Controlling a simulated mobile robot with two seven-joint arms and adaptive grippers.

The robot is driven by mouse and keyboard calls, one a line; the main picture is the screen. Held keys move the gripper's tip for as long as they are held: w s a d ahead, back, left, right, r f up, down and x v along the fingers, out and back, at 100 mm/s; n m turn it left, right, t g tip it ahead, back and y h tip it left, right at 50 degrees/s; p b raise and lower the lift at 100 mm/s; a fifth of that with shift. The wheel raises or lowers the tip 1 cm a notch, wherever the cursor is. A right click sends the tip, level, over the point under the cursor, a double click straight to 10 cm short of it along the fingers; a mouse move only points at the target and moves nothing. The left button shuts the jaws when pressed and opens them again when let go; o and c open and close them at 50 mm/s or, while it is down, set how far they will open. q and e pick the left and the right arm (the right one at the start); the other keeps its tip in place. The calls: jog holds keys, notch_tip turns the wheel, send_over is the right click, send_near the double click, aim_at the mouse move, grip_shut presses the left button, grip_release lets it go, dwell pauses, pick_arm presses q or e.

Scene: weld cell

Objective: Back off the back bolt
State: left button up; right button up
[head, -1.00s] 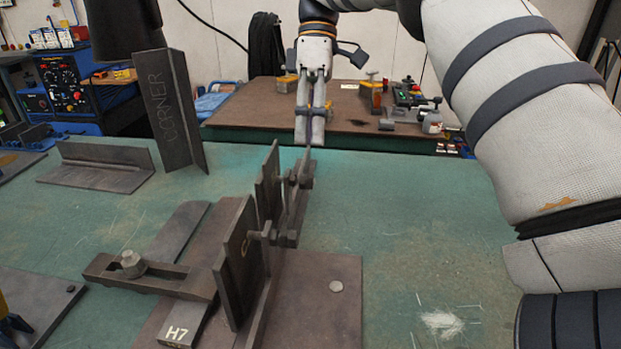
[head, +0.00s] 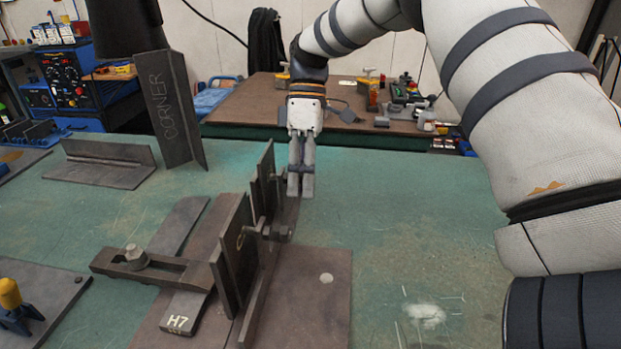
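A clamping fixture with upright dark steel plates (head: 232,252) stands on a base plate on the green table. The front bolt (head: 263,231) passes sideways through the uprights nearer me. The back bolt (head: 271,183) is farther along the same uprights and is partly hidden by my fingers. My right gripper (head: 300,190) points down at the far end of the fixture, its fingertips beside the back bolt. The fingers look close together, but I cannot tell whether they touch the bolt or hold it. My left gripper is out of view.
A strap clamp with a bolt (head: 137,256) lies left of the uprights, above a bar marked H7 (head: 185,311). The green table (head: 430,225) is clear on the right.

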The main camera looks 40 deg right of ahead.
jog(key=o, duration=0.6)
jog(key=shift+o, duration=0.2)
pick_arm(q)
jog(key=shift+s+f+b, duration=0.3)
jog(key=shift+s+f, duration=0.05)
pick_arm(e)
jog(key=v, duration=0.5)
jog(key=shift+r, duration=0.1)
jog(key=shift+c, duration=0.2)
notch_tip(320, 180, up, 5)
jog(key=t+h+p, duration=0.1)
jog(key=h, duration=0.1)
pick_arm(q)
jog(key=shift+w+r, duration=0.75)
pick_arm(e)
jog(key=x, duration=1)
jog(key=shift+w, duration=0.25)
